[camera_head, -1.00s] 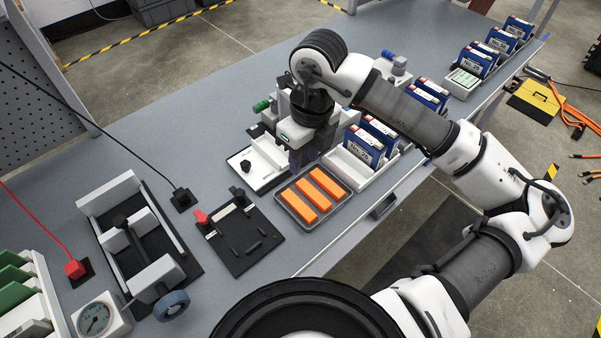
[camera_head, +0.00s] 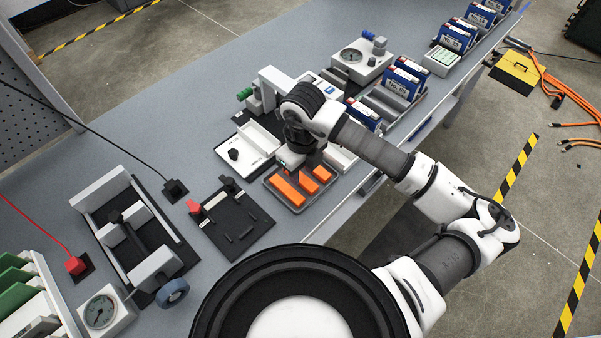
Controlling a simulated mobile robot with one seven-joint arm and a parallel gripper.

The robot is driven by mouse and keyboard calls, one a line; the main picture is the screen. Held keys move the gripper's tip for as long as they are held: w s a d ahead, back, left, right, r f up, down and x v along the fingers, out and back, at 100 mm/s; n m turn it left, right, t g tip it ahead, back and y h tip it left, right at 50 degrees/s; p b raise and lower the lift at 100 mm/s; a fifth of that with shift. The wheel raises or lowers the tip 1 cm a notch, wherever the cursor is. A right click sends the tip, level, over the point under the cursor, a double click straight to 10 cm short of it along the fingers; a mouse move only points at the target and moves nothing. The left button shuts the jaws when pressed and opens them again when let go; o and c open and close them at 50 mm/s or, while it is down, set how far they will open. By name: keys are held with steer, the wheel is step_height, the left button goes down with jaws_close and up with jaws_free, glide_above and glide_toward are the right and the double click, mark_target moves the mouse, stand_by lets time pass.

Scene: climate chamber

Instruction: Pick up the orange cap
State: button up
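Several orange caps lie side by side in a shallow grey tray (camera_head: 297,209) near the front edge of the bench. The leftmost orange cap (camera_head: 284,191) shows best. Another orange cap (camera_head: 321,173) shows at the right. My gripper (camera_head: 296,172) points down over the tray and covers part of the caps. Its fingers are small and dark here, so I cannot tell whether they are open or touch a cap.
A black fixture plate (camera_head: 237,226) with a red clamp lies left of the tray. A white plate fixture (camera_head: 245,150) stands behind it. Blue boxes (camera_head: 402,82) stand in racks to the right. A gauge device (camera_head: 360,60) sits behind them. Bare bench lies at back left.

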mark_target(302, 179)
steer(key=shift+f, duration=1.05)
steer(key=c, duration=0.7)
step_height(302, 179, up, 20)
steer(key=b, duration=0.3)
steer(key=shift+b, duration=0.35)
